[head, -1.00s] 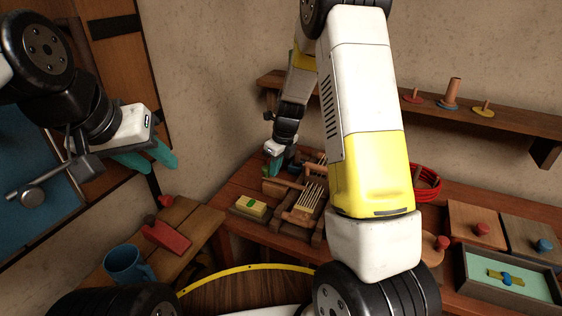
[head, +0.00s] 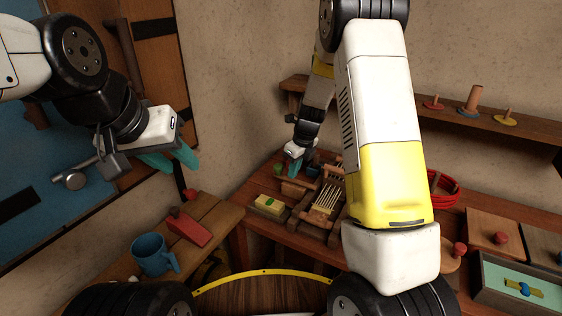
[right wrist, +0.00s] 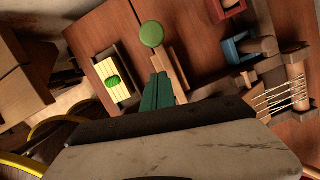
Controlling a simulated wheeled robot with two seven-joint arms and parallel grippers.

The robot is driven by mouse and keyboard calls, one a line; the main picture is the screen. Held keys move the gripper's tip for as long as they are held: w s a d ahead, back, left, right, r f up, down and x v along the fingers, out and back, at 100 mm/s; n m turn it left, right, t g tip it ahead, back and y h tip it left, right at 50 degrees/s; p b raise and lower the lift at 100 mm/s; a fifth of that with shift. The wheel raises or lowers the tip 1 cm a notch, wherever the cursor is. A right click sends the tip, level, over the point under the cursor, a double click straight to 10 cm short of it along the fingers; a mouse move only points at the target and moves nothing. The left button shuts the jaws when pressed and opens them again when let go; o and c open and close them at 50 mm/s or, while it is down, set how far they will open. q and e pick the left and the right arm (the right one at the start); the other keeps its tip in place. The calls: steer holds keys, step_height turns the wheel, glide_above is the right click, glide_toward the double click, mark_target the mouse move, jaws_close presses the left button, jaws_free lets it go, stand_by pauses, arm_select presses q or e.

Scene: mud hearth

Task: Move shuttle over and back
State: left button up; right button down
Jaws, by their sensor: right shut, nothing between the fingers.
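A small wooden loom (head: 327,203) with pale threads stands on the workbench; its threads also show at the right in the right wrist view (right wrist: 280,97). I cannot tell for sure which piece is the shuttle. A wooden bar (right wrist: 168,62) with a green round knob (right wrist: 151,34) lies left of the threads. My right gripper (head: 294,168) is shut and empty at the loom's back left, its green fingers (right wrist: 157,92) over or near this bar; whether they touch is unclear. My left gripper (head: 175,159) is open and empty in the air at left, away from the loom.
A yellow block (head: 268,204) with a green oval sits in a holder left of the loom. A blue mug (head: 150,253) and red wedge (head: 190,228) are on the side table. A red coil (head: 443,188) and lidded boxes (head: 493,225) are right. My right forearm hides part of the bench.

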steer(key=v, duration=1)
steer(key=shift+d, duration=0.2)
steer(key=shift+s, duration=0.15)
steer(key=s+r+n+t+y, duration=0.1)
steer(key=s+r+n+t, duration=0.1)
steer(key=s+r+n, duration=1.15)
steer(key=s+d+r+n+t, duration=0.1)
steer(key=s+r+n+t, duration=0.1)
steer(key=s+n, duration=1.2)
steer(key=shift+s+h, duration=0.25)
steer(key=shift+h, duration=0.15)
